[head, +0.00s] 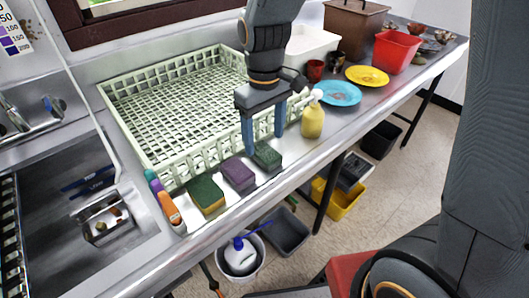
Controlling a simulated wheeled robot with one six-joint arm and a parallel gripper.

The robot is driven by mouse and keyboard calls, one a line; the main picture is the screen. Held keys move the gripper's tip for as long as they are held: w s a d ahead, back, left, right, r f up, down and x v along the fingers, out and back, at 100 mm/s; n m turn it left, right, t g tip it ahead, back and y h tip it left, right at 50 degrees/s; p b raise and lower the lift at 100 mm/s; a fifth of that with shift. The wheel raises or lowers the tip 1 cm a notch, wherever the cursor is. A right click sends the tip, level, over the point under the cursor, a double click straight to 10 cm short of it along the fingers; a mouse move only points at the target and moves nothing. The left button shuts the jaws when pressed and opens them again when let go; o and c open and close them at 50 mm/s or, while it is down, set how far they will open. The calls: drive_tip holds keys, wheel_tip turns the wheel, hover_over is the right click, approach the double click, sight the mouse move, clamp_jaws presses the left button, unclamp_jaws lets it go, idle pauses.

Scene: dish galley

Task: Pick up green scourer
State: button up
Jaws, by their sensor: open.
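A dark green scourer block (267,157) lies on the metal counter in front of the pale green dish rack. My gripper (265,145) points down over it, with its two blue fingers apart and nothing held between them. The left fingertip appears close to the block's left side and the right fingertip just behind its right side. I cannot tell whether either touches it. A purple sponge (239,175) lies just left of the block. A sponge with a green top and yellowish sides (206,194) lies further left.
The pale green rack (160,158) stands directly behind the row. A yellow spray bottle (313,120) stands to the right, near a blue plate (338,93). The counter's front edge (262,192) is close.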

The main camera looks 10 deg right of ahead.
sight(265, 151)
drive_tip(key=shift+d+f+p, duration=0.1)
drive_tip(key=shift+f+p, duration=0.4)
drive_tip(key=shift+f, duration=1.7)
drive_tip(key=shift+c, duration=0.5)
drive_tip(key=c, duration=1)
